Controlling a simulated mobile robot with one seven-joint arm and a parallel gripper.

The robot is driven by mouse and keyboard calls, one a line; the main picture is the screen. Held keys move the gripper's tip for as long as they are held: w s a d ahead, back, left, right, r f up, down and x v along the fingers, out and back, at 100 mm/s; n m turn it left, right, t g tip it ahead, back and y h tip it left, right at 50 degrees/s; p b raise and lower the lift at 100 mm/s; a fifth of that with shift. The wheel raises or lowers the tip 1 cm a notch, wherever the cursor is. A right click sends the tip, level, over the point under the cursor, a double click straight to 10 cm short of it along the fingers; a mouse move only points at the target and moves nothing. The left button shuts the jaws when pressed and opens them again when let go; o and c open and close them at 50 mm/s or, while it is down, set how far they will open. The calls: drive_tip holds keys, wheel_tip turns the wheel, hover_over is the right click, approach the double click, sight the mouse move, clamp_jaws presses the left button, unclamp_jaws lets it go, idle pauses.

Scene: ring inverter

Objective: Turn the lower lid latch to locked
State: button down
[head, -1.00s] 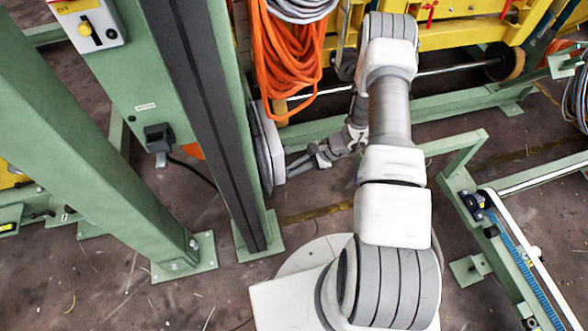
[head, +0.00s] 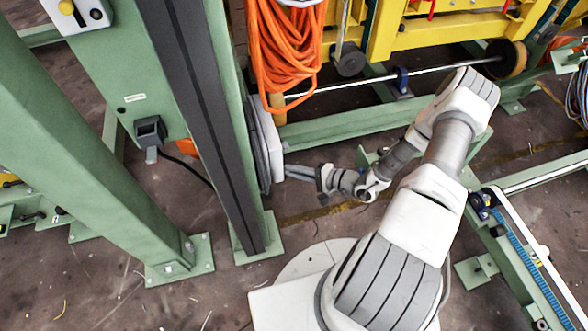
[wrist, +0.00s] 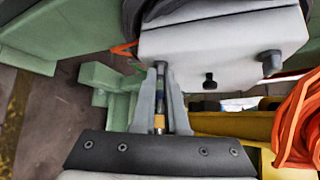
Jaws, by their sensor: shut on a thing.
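A pale grey box (wrist: 220,38) with a lid edge fills the top of the wrist view; in the head view the box (head: 266,140) hangs on the side of the green post. My gripper (wrist: 161,76) is at its near left edge, its two fingers closed on either side of a slim lid latch (wrist: 160,98). The latch is dark with a yellowish end and points out from the box toward my palm. Its root is partly hidden between the fingers. In the head view my gripper (head: 288,172) reaches the box's lower part from the right.
Orange hose coils (head: 283,50) hang above the box. A green floor beam (head: 335,130) runs behind my gripper. Bare floor (head: 310,215) lies below it.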

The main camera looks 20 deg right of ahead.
drive_tip(key=n+t+y, duration=0.2)
drive_tip(key=n+t, duration=0.1)
drive_tip(key=shift+s+f, duration=0.1)
drive_tip(key=shift+f, duration=0.25)
idle(0.3)
drive_tip(key=c, duration=0.9)
unclamp_jaws()
drive_tip(key=shift+c, duration=0.2)
